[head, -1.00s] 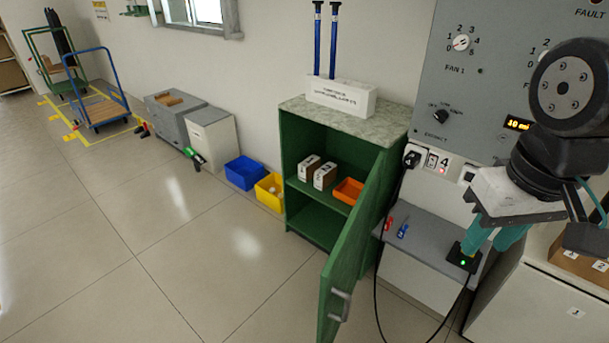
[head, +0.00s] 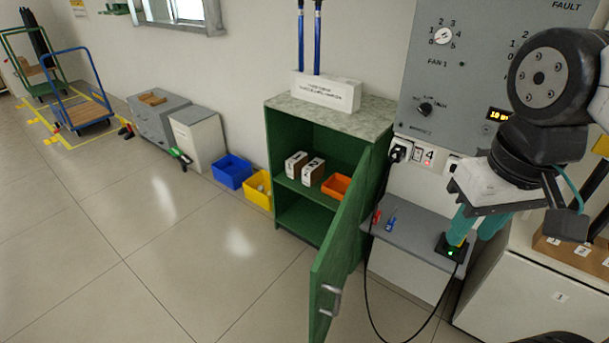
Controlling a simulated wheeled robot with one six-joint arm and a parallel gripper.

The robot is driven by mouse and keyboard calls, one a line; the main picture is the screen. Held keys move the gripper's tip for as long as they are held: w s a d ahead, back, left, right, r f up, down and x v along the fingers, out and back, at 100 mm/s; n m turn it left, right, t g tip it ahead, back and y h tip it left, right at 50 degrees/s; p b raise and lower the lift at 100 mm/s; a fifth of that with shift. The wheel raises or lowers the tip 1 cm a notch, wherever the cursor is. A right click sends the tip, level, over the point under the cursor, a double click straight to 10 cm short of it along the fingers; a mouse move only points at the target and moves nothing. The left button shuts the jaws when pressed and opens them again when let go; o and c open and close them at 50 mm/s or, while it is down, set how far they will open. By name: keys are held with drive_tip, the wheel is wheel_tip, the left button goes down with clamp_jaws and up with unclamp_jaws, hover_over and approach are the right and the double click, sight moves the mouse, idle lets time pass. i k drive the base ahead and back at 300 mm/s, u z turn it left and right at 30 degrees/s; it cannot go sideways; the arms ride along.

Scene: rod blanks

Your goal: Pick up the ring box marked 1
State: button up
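Two small boxes with white fronts and brown sides stand side by side on the inner shelf of the green cabinet (head: 297,226): a left box (head: 297,164) and a right box (head: 313,171). Each front has a small dark mark; the left looks like 1 and the right like 2, but they are too small to read surely. My gripper (head: 474,228) is at the right, pointing down, well away from these boxes. Its teal fingers look apart, with nothing seen between them. The fingertips are partly hidden.
The open cabinet door (head: 338,255) juts forward on the right. An orange bin (head: 336,186) sits beside the boxes. A black device with a green light (head: 452,248) and its cable are by my gripper. Blue (head: 232,171) and yellow (head: 258,189) bins stand left; the floor in front is clear.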

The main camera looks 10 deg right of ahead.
sight(294, 165)
drive_tip(key=k, duration=1)
drive_tip(key=u, duration=1.05)
drive_tip(key=i, duration=5.35)
drive_tip(key=z, duration=2.25)
